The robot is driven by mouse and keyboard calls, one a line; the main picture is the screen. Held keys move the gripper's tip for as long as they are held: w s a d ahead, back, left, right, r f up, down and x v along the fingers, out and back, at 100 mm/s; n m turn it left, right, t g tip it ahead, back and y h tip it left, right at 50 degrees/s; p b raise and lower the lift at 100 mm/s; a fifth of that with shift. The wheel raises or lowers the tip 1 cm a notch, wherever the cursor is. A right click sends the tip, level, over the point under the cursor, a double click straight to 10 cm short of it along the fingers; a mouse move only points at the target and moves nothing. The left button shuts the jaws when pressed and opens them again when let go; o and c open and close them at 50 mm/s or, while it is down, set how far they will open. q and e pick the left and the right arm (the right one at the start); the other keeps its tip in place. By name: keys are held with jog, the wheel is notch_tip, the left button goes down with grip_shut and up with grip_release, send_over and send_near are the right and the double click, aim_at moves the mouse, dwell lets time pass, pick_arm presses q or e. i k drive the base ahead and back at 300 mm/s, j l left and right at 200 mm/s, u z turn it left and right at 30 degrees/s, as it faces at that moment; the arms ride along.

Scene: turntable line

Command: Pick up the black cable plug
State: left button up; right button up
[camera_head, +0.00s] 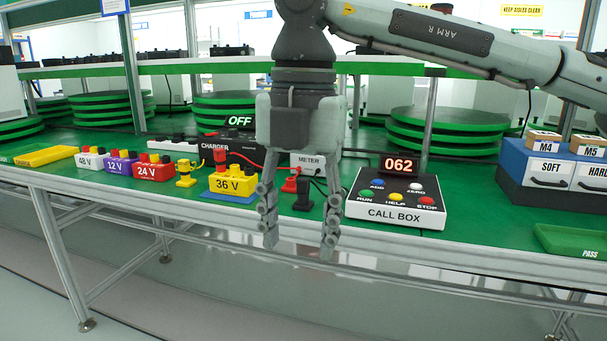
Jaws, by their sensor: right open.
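The black cable plug (303,195) stands upright on the green bench top, near the front edge. It shows between the two fingers of my right gripper (299,243), which points down and is open and empty. The fingertips appear lower in the picture than the plug, over the bench's front edge, so the gripper seems nearer to me than the plug. The fingers do not visibly touch it. My left gripper is not in view.
The yellow 36 V block (232,184) is to the left, the call box (396,202) to the right, and the meter (308,161) behind.

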aim_at(302, 184)
jog(key=i, duration=1.2)
